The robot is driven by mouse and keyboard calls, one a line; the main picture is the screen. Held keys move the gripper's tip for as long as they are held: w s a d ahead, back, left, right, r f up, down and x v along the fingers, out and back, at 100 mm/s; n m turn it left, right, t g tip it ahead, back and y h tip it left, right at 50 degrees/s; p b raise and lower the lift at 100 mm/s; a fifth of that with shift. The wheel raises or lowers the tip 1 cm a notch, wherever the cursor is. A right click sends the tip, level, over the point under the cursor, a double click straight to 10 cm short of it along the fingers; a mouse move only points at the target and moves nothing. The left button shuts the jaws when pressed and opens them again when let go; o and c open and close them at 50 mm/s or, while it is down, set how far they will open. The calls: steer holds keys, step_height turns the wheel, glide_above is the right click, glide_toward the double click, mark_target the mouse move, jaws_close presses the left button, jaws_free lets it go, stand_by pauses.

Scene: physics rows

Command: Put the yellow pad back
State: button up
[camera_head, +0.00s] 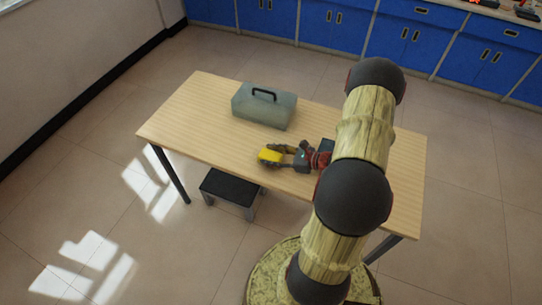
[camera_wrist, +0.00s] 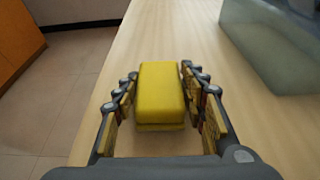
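The yellow pad (camera_wrist: 160,92) is a small block with rounded edges, near the table's front edge in the head view (camera_head: 269,156). In the wrist view it lies lengthwise between the two fingers of my gripper (camera_wrist: 160,76). The fingertips are very close to its two long sides. I cannot tell whether they press on it, or whether the pad rests on the table or is just above it. In the head view my gripper (camera_head: 274,153) reaches in from the right, low over the table, and its fingers partly cover the pad.
A grey-green toolbox (camera_head: 263,108) with a black handle stands behind the pad, and its side shows at the right of the wrist view (camera_wrist: 275,45). The wooden table (camera_head: 200,115) is clear at left. A black stool (camera_head: 230,187) stands at the table's front. Blue cabinets (camera_head: 335,25) line the back.

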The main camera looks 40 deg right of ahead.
steer(key=o, duration=0.4)
steer(key=shift+o, duration=0.2)
